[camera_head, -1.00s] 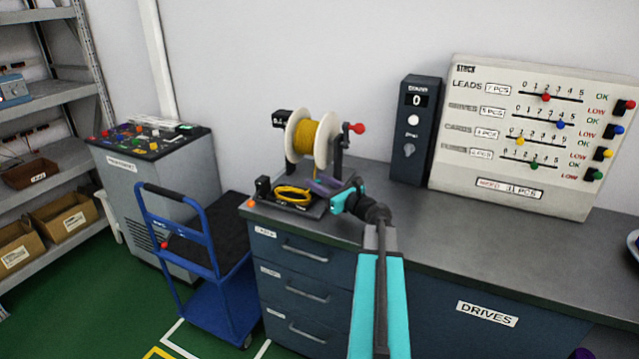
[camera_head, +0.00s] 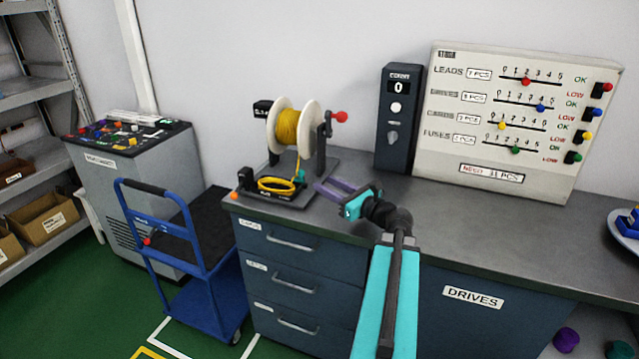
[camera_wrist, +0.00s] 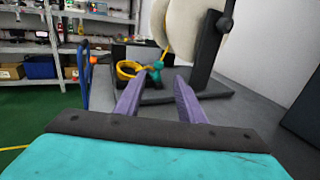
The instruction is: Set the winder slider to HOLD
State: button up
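The winder stands on the left end of the grey bench. It has a white spool (camera_head: 313,122) of yellow cord, a red crank knob (camera_head: 340,117), and a dark base (camera_head: 285,198) with a yellow coil (camera_head: 277,185). A small teal part (camera_head: 299,175) sits beside the coil; it also shows in the wrist view (camera_wrist: 155,68). An orange knob (camera_head: 234,196) is at the base's front left. No slider labelled HOLD is readable. My gripper (camera_head: 320,188) is just right of the base, pointing left toward it. Its purple fingers are apart and empty in the wrist view (camera_wrist: 153,84).
A dark counter box (camera_head: 397,120) and a stock board (camera_head: 510,125) with coloured sliders stand right of the winder. A blue cart (camera_head: 195,260) and a grey cabinet (camera_head: 140,190) are left of the bench. The bench front right of my gripper is clear.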

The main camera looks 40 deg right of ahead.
jog(key=shift+s, duration=1.15)
jog(key=shift+r, duration=0.15)
